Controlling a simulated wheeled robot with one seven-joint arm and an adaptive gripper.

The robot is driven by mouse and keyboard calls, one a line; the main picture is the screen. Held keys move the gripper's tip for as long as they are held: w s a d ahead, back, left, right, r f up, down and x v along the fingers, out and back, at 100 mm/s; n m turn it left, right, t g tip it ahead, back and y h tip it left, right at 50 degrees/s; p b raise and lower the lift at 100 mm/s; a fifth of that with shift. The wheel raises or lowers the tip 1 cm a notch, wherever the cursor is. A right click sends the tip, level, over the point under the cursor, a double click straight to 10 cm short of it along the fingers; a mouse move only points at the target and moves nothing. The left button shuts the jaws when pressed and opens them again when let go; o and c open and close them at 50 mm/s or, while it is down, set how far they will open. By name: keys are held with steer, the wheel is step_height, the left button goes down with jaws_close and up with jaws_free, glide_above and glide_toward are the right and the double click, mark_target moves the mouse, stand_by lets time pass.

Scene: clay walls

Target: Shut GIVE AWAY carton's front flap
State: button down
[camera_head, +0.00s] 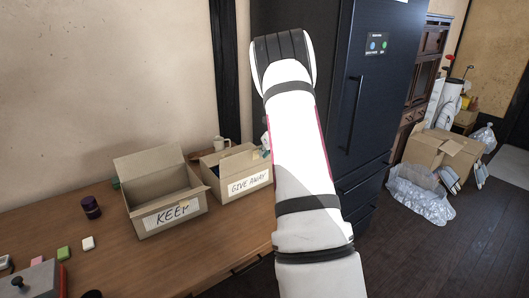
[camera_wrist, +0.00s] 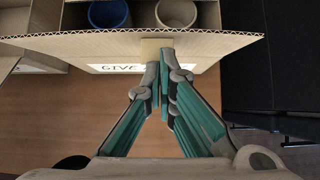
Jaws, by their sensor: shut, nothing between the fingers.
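The GIVE AWAY carton (camera_head: 236,186) is a small open cardboard box with a white label, on the wooden table beside the KEEP carton. My arm hides its right part. In the wrist view, its front flap (camera_wrist: 90,43) runs across the top with a corrugated edge, above the partly hidden label (camera_wrist: 110,69). A blue mug (camera_wrist: 109,14) and a beige mug (camera_wrist: 177,13) show inside behind the flap. My gripper (camera_wrist: 165,50) is shut and empty, its fingertips at the flap's middle; contact is unclear. It is hidden in the head view.
The open KEEP carton (camera_head: 167,213) stands close on the left. A dark fridge (camera_head: 365,100) rises to the right. Bare table shows in front of the cartons.

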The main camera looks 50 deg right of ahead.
mark_target(257, 147)
steer(key=shift+w+d+r+p, duration=0.15)
steer(key=shift+w+r+p, duration=0.15)
steer(key=shift+w+p, duration=0.25)
stand_by(0.4)
steer(key=shift+w+d+r+b, duration=0.1)
steer(key=shift+w+r+b, duration=0.1)
steer(key=shift+w, duration=0.35)
steer(key=shift+w+d+r+b, duration=0.1)
steer(key=shift+w+r+b, duration=0.1)
steer(key=shift+w, duration=0.3)
stand_by(2.2)
